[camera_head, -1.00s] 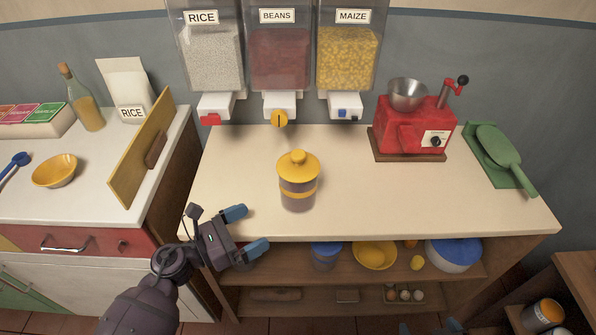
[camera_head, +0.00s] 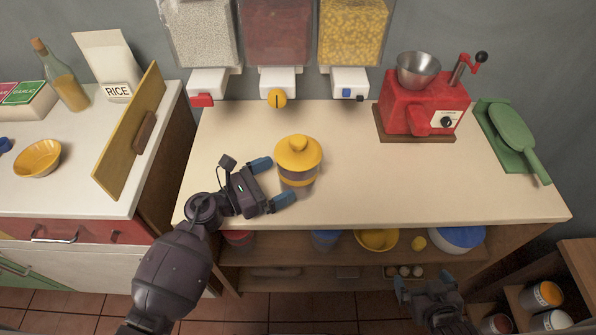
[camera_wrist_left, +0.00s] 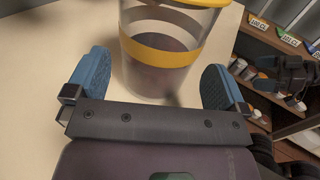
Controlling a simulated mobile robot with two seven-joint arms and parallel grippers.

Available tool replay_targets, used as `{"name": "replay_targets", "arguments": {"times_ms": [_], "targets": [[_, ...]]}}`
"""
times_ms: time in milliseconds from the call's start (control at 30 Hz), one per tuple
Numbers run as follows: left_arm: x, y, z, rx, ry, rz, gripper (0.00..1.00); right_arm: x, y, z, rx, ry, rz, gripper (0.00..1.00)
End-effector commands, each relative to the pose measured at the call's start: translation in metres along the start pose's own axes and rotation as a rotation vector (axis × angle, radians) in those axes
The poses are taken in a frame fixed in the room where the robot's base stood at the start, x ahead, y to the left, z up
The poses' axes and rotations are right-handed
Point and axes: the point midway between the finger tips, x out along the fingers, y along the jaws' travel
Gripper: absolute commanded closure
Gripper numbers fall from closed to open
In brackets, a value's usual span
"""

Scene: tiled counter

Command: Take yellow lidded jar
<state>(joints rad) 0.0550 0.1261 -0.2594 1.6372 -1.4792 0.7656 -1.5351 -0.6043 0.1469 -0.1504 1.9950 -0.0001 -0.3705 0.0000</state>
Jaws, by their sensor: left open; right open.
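The yellow lidded jar (camera_head: 297,166) stands upright on the cream counter, with a yellow lid, a clear body and a yellow band. My left gripper (camera_head: 272,181) is open just to its left, with the fingers pointing at the jar. In the left wrist view the jar (camera_wrist_left: 163,50) is ahead of and partly between the two blue fingertips (camera_wrist_left: 155,80), which look apart from it; its lid is cut off at the top. My right gripper (camera_head: 425,283) is low at the bottom right, in front of the shelves, open and away from the jar.
Dispensers of rice, beans and maize hang above the back of the counter. A yellow board (camera_head: 130,130) stands upright at the left. The counter (camera_head: 400,180) right of the jar is clear.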

Motion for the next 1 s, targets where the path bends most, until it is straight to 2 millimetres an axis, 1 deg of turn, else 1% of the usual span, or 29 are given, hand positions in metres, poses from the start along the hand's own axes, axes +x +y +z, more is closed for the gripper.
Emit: {"name": "replay_targets", "arguments": {"times_ms": [200,333,433,667,767,1000], "targets": [[0.029,-0.002,-0.009,-0.003,-0.004,0.000,0.00,0.004,0.000,-0.007,-0.001,0.013,-0.002,0.00],[0.043,-0.002,-0.008,0.000,-0.003,0.000,0.00,0.004,-0.001,-0.010,-0.001,0.018,-0.002,0.00],[0.047,-0.002,-0.009,-0.001,-0.001,0.000,0.00,0.004,-0.001,-0.010,0.001,0.017,-0.002,0.00],[0.048,-0.002,-0.009,-0.001,-0.001,0.000,0.00,0.001,-0.002,-0.004,0.007,0.007,0.000,0.00],[0.048,-0.002,-0.009,-0.001,-0.001,0.000,0.14,0.000,-0.002,-0.001,0.008,0.001,0.001,0.00],[0.047,-0.002,-0.009,-0.001,-0.001,0.000,0.51,-0.002,-0.001,0.001,0.008,-0.004,0.002,0.00]]}}
